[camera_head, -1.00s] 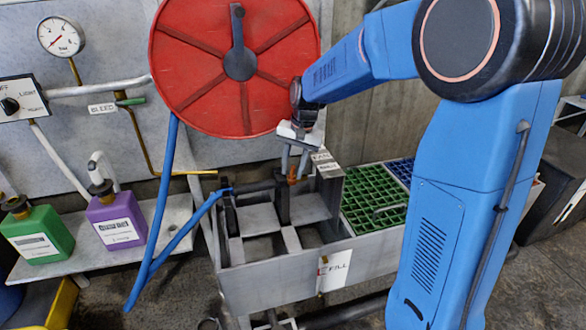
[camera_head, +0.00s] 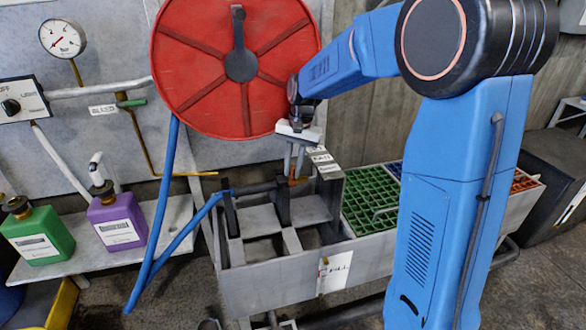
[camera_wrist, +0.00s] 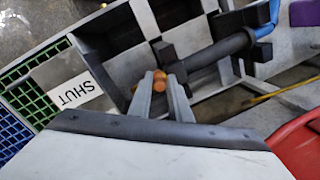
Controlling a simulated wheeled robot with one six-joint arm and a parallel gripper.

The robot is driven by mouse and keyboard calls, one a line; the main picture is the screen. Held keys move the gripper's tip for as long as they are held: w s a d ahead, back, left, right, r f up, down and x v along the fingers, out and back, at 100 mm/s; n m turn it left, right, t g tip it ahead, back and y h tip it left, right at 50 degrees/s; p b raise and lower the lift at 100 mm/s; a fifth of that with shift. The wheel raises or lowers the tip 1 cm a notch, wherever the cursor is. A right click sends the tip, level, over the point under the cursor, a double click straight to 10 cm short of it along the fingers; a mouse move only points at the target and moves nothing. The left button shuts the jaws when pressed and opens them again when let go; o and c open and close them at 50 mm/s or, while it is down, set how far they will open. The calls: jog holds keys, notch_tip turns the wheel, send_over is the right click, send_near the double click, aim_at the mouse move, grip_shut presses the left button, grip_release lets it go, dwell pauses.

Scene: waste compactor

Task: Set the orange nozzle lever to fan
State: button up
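The orange nozzle lever (camera_head: 297,181) is a small orange piece on the dark nozzle pipe (camera_head: 255,188), above the grey trough. My gripper (camera_head: 293,174) hangs over it from above, its two grey fingers pointing down. In the wrist view the lever's rounded orange end (camera_wrist: 160,78) sits between the tips of my gripper (camera_wrist: 161,84), with a finger close on each side. The fingers look shut on it. Small white labels (camera_head: 320,157) stand right of the lever, too small to read surely. In the wrist view one label (camera_wrist: 75,93) reads SHUT.
A blue hose (camera_head: 160,205) runs from the red reel (camera_head: 280,65) to the pipe. Green (camera_head: 45,235) and purple (camera_head: 118,220) bottles stand on a shelf at left. The grey trough (camera_head: 260,290) has open compartments below the lever; a green grid (camera_head: 370,200) lies right of it.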

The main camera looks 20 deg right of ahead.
aim_at(300, 181)
jog(key=shift+o, duration=0.9)
notch_tip(300, 181, up, 17)
jog(key=d, duration=0.2)
jog(key=shift+w+d, duration=0.15)
jog(key=shift+d, duration=0.1)
